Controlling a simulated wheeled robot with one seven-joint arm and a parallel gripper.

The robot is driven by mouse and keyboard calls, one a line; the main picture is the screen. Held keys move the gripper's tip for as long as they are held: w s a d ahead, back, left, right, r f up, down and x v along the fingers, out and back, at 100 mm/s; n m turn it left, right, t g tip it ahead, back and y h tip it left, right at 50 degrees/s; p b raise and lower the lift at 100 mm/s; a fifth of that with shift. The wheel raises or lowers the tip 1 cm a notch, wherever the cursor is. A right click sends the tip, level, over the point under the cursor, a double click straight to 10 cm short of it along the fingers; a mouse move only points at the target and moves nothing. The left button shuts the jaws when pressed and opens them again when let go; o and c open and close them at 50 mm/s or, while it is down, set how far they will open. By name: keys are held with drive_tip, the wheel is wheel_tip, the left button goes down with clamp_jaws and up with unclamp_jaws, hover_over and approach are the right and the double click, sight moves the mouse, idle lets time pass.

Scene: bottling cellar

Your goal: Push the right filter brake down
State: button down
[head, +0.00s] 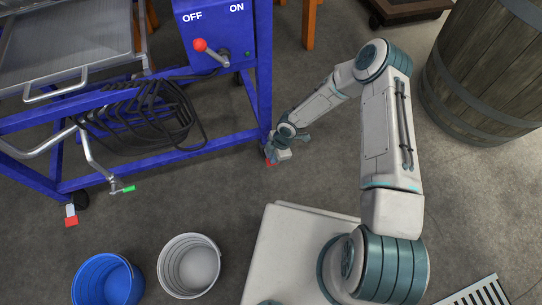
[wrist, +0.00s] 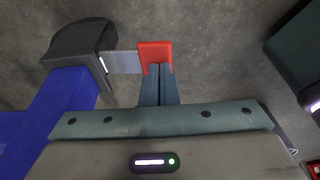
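The right filter brake is a red pedal (wrist: 154,48) on a short metal lever (wrist: 124,62) beside a black caster wheel (wrist: 82,42) in the wrist view. In the head view only a bit of its red (head: 270,163) shows, at the foot of the blue frame's right leg. My gripper (wrist: 160,72) has its fingers together, with nothing between them. The fingertips overlap the pedal's near edge in the wrist view. I cannot tell whether they touch it or hover above it. My gripper (head: 273,152) partly hides the pedal in the head view.
The blue filter frame (head: 185,150) carries an OFF/ON lever with a red knob (head: 200,45). A left red brake (head: 71,221) sits at its other foot. Blue (head: 78,290) and white (head: 163,262) buckets stand in front. A barrel (head: 480,75) is at right. Floor around the brake is clear.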

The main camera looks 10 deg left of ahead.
drive_tip(key=shift+b+x, duration=0.6)
drive_tip(key=shift+x, duration=0.2)
drive_tip(key=shift+w+d+r, duration=0.1)
drive_tip(key=shift+d, duration=0.05)
drive_tip(key=shift+s+a+p+v, duration=0.1)
drive_tip(key=shift+a+p+v, duration=0.1)
drive_tip(key=shift+p+v, duration=0.65)
drive_tip(key=shift+s+a+p+v, duration=0.2)
drive_tip(key=shift+p+v, duration=0.4)
drive_tip(key=shift+v, duration=0.5)
drive_tip(key=shift+s+a+p+v, duration=0.1)
drive_tip(key=shift+a+p+v, duration=0.1)
drive_tip(key=shift+p+v, duration=0.65)
drive_tip(key=shift+r, duration=0.2)
